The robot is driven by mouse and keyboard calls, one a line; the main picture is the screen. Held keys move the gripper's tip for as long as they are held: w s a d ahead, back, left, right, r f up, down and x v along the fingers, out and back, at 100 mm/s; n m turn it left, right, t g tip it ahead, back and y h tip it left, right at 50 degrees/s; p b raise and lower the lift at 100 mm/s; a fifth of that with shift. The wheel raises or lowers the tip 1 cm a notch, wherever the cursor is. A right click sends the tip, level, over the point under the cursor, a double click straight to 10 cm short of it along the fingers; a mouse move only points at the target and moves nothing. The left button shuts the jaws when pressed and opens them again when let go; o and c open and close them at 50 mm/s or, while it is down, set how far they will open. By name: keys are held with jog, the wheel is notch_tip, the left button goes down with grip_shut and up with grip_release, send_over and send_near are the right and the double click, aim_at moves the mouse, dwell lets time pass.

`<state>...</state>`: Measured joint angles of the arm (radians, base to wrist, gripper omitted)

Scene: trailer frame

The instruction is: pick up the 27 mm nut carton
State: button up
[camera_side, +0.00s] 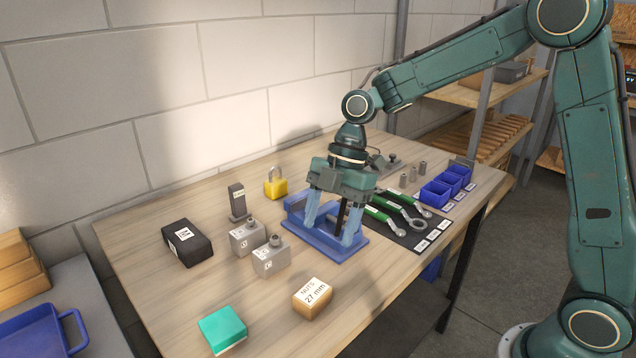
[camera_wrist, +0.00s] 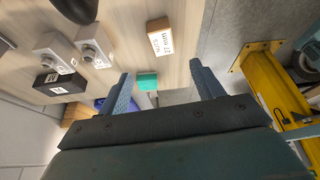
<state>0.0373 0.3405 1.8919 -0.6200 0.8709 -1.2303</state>
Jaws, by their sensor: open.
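The 27 mm nut carton (camera_side: 313,298) is a small tan box with a white label reading "NUTS 27 mm". It lies near the front edge of the wooden table in the side view. In the wrist view the carton (camera_wrist: 161,37) shows near the top middle, beyond the fingertips. My gripper (camera_side: 331,226) is open, pointing down over the blue tray-like holder (camera_side: 345,250), behind and to the right of the carton in the side view. Its two blue-grey fingers are spread in the wrist view (camera_wrist: 163,80), with the carton apart from them.
A teal box (camera_side: 223,330) stands left of the carton. Two grey labelled blocks (camera_side: 269,258) and a black box (camera_side: 187,243) stand further left and back. A yellow padlock (camera_side: 276,184) is behind. Wrenches (camera_side: 397,212) and blue bins (camera_side: 447,184) lie right. Bare table surrounds the carton.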

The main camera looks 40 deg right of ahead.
jog(key=shift+w+f, duration=0.1)
jog(key=shift+f, duration=0.05)
send_near(312, 291)
jog(key=shift+w+x, duration=0.15)
jog(key=shift+x, duration=1.05)
jog(key=shift+w+x, duration=0.1)
jog(key=shift+x, duration=1.15)
jog(key=shift+d+f, duration=0.1)
jog(key=shift+f, duration=0.05)
jog(key=shift+s+x, duration=0.15)
jog(key=shift+x, duration=1.1)
jog(key=shift+s+x, duration=0.1)
jog(key=shift+x, duration=1.15)
jog(key=c, duration=1.2)
jog(key=shift+r, duration=0.25)
